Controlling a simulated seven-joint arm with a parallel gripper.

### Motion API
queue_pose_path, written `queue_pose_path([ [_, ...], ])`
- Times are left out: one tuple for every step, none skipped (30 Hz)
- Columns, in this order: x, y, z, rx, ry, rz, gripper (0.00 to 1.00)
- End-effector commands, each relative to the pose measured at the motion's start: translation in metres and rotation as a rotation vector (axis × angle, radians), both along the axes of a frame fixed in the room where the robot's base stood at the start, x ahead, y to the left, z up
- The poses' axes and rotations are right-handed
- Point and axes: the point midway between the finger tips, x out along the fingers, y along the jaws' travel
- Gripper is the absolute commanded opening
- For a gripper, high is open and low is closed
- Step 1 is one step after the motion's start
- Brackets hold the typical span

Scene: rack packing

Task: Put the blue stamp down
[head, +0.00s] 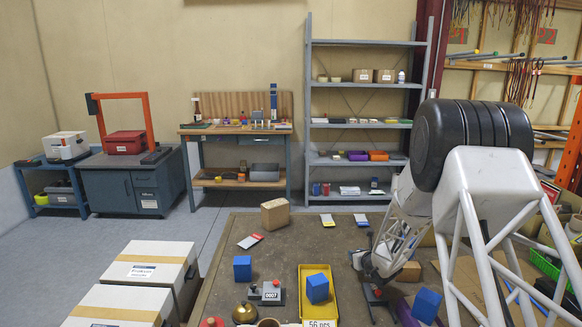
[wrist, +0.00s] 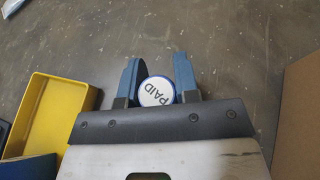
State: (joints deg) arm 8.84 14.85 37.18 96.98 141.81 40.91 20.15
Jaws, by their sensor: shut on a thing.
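The blue stamp (wrist: 156,91) is between the two blue fingers of my gripper (wrist: 158,65) in the wrist view. In the head view my gripper (head: 363,264) is over the right middle of the brown worktable (head: 220,290), right of the yellow tray (head: 333,308). The stamp cannot be made out there. Bare table shows beyond the fingers in the wrist view; whether the stamp touches it I cannot tell.
A blue block (head: 317,288) lies in the yellow tray. Other blue blocks stand at left (head: 242,268) and right (head: 426,305). A stamp marked 0007 (head: 267,292) is left of the tray. A cardboard box (wrist: 300,120) is right of my gripper. Bare table lies behind the tray.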

Motion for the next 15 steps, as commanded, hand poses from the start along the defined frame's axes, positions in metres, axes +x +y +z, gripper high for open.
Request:
queue_pose_path([
  [0.000, 0.005, 0.000, 0.000, 0.000, 0.002, 0.06],
  [0.000, 0.008, 0.000, 0.000, 0.000, 0.002, 0.06],
  [0.000, 0.012, 0.000, 0.000, -0.001, 0.002, 0.06],
  [0.000, 0.016, 0.000, 0.000, -0.001, 0.002, 0.06],
  [0.001, 0.020, 0.000, 0.000, -0.001, 0.002, 0.06],
  [0.001, 0.026, 0.000, 0.000, -0.001, 0.004, 0.06],
  [0.001, 0.031, 0.000, 0.001, -0.001, 0.003, 0.06],
  [0.001, 0.035, 0.000, 0.001, -0.002, 0.003, 0.06],
  [0.001, 0.041, 0.001, 0.001, -0.002, 0.003, 0.06],
  [0.001, 0.045, 0.001, 0.000, -0.002, 0.002, 0.06],
  [0.001, 0.049, 0.001, 0.000, -0.002, 0.002, 0.06],
  [0.001, 0.054, 0.001, -0.001, -0.001, 0.003, 0.06],
  [0.000, 0.058, 0.001, -0.001, -0.001, 0.003, 0.06],
  [0.000, 0.060, 0.001, -0.001, -0.001, 0.003, 0.06],
  [0.000, 0.063, 0.001, 0.000, -0.001, 0.001, 0.06],
])
